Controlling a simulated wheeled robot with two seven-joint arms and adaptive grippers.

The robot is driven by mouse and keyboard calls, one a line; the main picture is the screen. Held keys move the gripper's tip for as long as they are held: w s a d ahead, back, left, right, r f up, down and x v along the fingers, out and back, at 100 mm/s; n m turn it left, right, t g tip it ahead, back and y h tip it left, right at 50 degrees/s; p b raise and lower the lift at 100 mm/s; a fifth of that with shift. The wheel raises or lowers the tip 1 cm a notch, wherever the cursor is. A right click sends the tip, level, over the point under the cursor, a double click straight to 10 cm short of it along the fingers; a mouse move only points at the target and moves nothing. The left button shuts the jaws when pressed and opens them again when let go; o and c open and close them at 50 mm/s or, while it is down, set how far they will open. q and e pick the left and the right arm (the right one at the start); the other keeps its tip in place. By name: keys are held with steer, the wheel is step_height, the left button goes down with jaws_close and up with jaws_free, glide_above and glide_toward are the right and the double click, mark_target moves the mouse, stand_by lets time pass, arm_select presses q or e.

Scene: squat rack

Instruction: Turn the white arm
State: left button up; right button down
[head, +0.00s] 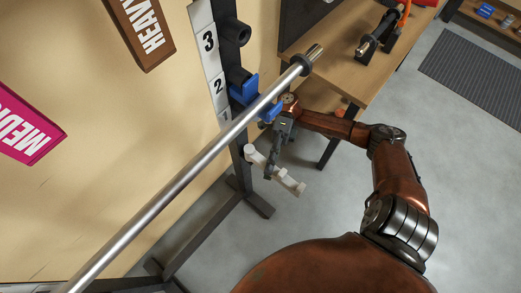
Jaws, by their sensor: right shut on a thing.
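The white arm (288,182) is a short pale bar low on the dark rack upright, below the barbell. It slants down to the right from the upright, with a raised tip at its free end. My right gripper (271,170) reaches it from above and is shut on its middle, covering part of it. My left gripper is out of view.
A long steel barbell (190,170) crosses diagonally in front of the upright, at a blue hook (243,90). Numbered plates 3 (208,40) and 2 (217,86) mark the rack. A wooden table (345,75) stands behind my right arm. Grey floor is clear at right.

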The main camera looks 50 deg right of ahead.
steer(key=shift+d, duration=0.1)
stand_by(0.3)
steer(key=c, duration=1.6)
jaws_free()
steer(key=shift+v, duration=3.75)
